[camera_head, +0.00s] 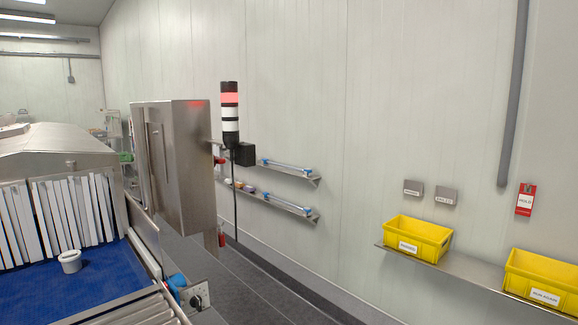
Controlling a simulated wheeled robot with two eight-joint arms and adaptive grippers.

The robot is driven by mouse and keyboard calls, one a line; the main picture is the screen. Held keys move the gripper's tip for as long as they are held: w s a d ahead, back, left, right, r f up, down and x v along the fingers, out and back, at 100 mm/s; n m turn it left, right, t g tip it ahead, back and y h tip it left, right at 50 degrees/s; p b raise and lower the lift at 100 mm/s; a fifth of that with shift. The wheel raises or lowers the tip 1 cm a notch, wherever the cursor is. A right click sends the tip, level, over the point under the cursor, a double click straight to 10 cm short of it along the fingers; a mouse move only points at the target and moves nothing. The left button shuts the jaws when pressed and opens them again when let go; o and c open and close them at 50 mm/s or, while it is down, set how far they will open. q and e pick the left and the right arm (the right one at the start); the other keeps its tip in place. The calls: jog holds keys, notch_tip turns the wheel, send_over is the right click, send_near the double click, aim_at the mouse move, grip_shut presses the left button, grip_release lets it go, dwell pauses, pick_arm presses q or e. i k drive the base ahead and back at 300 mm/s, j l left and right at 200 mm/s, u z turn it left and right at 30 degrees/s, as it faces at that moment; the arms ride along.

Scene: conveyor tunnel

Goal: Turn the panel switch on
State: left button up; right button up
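A small metal panel at the front end of the conveyor carries a dark rotary knob (196,300), which looks like the panel switch. It sits low in the view, left of centre. Its exact turn position is too small to tell. A rounded blue part (175,284) is just behind and left of it. The signal tower (230,112) beside the steel cabinet shows a red section near its top. Neither of my grippers is in view.
A white ring-shaped piece (70,262) lies on the blue conveyor belt (40,290) before the strip curtain. The steel cabinet (185,165) stands behind the panel. Yellow bins (418,238) (545,282) sit on a right wall shelf. The floor (250,285) between is clear.

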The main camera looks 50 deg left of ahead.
aim_at(218, 160)
jog(key=i+u, duration=0.45)
jog(key=i+l+u, duration=0.25)
jog(key=u, duration=0.2)
jog(key=i+l+u, duration=0.55)
jog(key=u, duration=0.3)
jog(key=i+l+u, duration=0.25)
jog(key=u, duration=0.2)
jog(key=i+l+u, duration=0.2)
jog(key=u, duration=0.2)
jog(key=i+l+u, duration=0.15)
jog(key=l+u, duration=0.55)
jog(key=u, duration=0.15)
jog(key=i, duration=0.05)
